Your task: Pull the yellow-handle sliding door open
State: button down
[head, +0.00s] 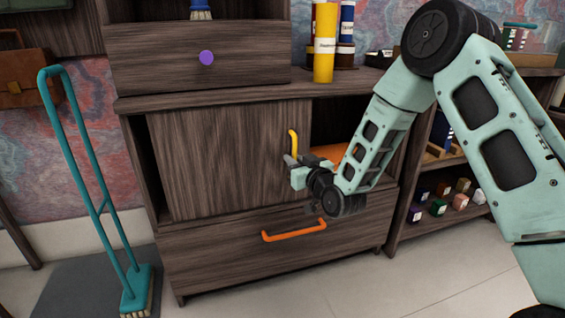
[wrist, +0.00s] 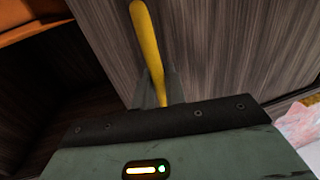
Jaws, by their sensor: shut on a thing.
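The sliding door (head: 230,160) is a dark wood panel in the middle of the cabinet. Its yellow handle (head: 293,143) is a vertical bar near the door's right edge. My gripper (head: 290,160) is at the lower part of the handle, shut on it. In the wrist view the yellow handle (wrist: 148,45) runs down between my fingers, which are partly hidden behind the gripper body. To the right of the door the cabinet compartment is open, with an orange thing (head: 328,153) inside, partly hidden by my arm.
Below the door is a drawer with an orange handle (head: 295,231). Above is a drawer with a purple knob (head: 206,57). A yellow cylinder (head: 325,45) stands on the cabinet top. A teal broom (head: 95,200) stands at the left. A shelf with small coloured boxes (head: 438,206) is at the right.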

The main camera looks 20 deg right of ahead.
jog(key=d+p, duration=0.3)
jog(key=d, duration=3)
jog(key=shift+d, duration=0.2)
jog(key=c, duration=1.8)
grip_release()
jog(key=shift+s, duration=0.15)
jog(key=s+d+p, duration=0.1)
jog(key=s, duration=0.4)
jog(key=s+d+p, duration=0.1)
jog(key=s+p, duration=0.1)
jog(key=s, duration=0.4)
jog(key=s+d+p, duration=0.1)
jog(key=s+p, duration=0.1)
jog(key=s, duration=0.4)
jog(key=shift+d, duration=0.15)
jog(key=shift+w, duration=0.1)
